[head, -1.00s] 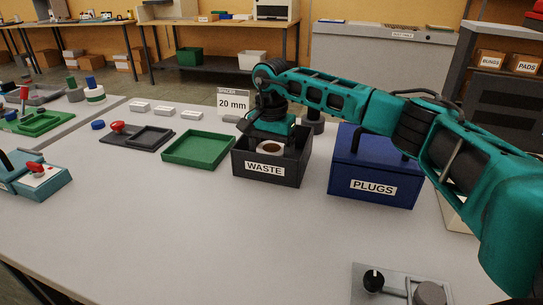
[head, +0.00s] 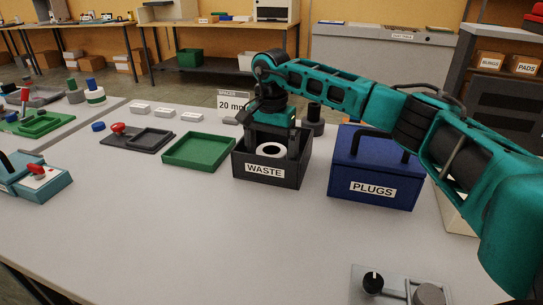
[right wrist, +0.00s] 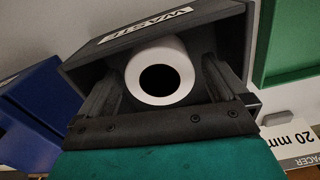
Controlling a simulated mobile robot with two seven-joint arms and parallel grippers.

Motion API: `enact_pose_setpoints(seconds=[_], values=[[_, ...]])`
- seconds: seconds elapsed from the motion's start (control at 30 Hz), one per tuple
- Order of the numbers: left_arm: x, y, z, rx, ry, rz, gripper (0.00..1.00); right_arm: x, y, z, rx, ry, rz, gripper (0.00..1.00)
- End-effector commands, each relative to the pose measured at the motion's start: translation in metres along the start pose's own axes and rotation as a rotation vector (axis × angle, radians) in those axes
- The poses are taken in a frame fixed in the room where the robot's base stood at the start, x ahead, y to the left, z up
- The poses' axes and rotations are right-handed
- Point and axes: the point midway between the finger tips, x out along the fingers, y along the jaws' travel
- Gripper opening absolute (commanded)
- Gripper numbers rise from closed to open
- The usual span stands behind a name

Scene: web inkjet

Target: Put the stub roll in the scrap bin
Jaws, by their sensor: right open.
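The white stub roll (head: 270,150) with a dark hole in its middle sits inside the black scrap bin (head: 262,181), which is labelled WASTE. My right gripper (head: 272,145) points down into the bin's opening, with its fingers apart on either side of the roll. In the right wrist view the roll (right wrist: 159,72) shows between the two spread fingers, with gaps at its sides. The bin (right wrist: 195,17) surrounds it there. The roll's underside is hidden. My left gripper is not in view.
A blue box (head: 375,185) labelled PLUGS stands right of the bin, under my right arm. A green tray (head: 198,151) lies to the left. A 20 mm sign (head: 231,102) and dark cylinders (head: 313,120) stand behind. The table's front middle is clear.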

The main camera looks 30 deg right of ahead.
Motion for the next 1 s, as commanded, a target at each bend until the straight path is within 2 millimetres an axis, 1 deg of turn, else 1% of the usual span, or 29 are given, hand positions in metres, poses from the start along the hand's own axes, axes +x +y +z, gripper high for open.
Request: enact_pose_setpoints(seconds=[0.03, 0.2, 0.3, 0.43, 0.6, 1.0], values=[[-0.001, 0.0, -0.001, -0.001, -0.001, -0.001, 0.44, -0.014, -0.001, -0.001, 0.0, 0.002, -0.004, 1.0], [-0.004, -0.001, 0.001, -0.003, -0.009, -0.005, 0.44, -0.052, -0.001, 0.0, 0.0, 0.001, -0.004, 1.0], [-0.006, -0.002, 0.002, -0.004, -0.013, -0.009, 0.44, -0.071, -0.001, -0.001, 0.001, 0.002, -0.003, 1.0], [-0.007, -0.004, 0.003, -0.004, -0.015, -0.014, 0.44, -0.089, 0.0, 0.0, 0.001, 0.001, -0.001, 1.0], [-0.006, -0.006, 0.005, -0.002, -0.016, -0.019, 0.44, -0.098, 0.0, 0.0, 0.0, 0.0, 0.001, 1.0], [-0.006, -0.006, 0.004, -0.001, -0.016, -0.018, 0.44, -0.099, 0.0, 0.0, 0.0, 0.0, 0.0, 1.0]])
